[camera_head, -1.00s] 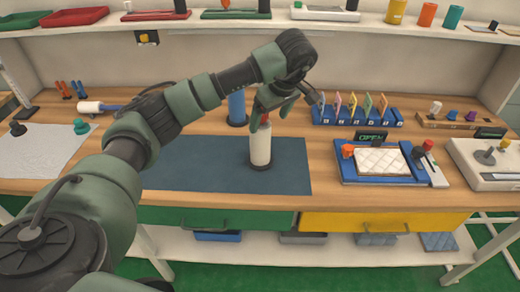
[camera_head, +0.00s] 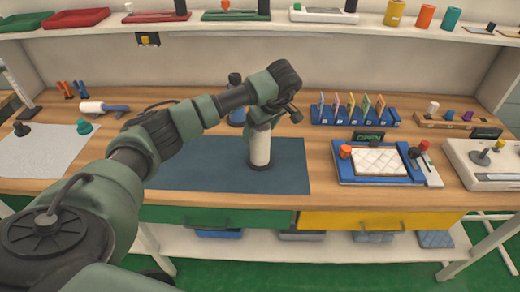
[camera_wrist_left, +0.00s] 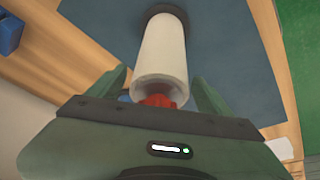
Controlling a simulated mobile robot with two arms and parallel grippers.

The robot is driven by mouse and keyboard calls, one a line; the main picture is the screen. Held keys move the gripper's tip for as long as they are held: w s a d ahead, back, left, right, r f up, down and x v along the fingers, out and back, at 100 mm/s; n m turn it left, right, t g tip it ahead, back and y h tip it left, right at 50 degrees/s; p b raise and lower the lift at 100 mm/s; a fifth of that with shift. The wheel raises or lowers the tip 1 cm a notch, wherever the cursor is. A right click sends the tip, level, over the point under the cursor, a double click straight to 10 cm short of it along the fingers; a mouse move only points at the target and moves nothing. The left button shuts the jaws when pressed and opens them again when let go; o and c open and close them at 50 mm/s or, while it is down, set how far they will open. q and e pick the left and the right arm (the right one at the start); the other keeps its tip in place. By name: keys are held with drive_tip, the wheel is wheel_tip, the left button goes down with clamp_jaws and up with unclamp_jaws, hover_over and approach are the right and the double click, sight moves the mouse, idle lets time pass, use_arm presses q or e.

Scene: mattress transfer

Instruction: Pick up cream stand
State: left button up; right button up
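The cream stand (camera_head: 260,150) is a white upright cylinder with a dark round base. It stands on the dark blue mat (camera_head: 205,180). My left gripper (camera_head: 262,122) is right over its upper end and hides the top in the head view. In the left wrist view the white cylinder (camera_wrist_left: 162,55) and its red tip (camera_wrist_left: 158,101) lie between the two green fingers of my left gripper (camera_wrist_left: 162,92). The fingers are apart, with a visible gap beside the cylinder. My right gripper is not in view.
To the right are a blue tray with a quilted white pad (camera_head: 380,162) and a blue rack of coloured cards (camera_head: 355,115). A white sheet (camera_head: 45,150) lies at left.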

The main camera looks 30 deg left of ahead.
use_arm(q)
drive_tip(key=c, duration=1.5)
drive_tip(key=shift+w+r, duration=0.1)
clamp_jaws()
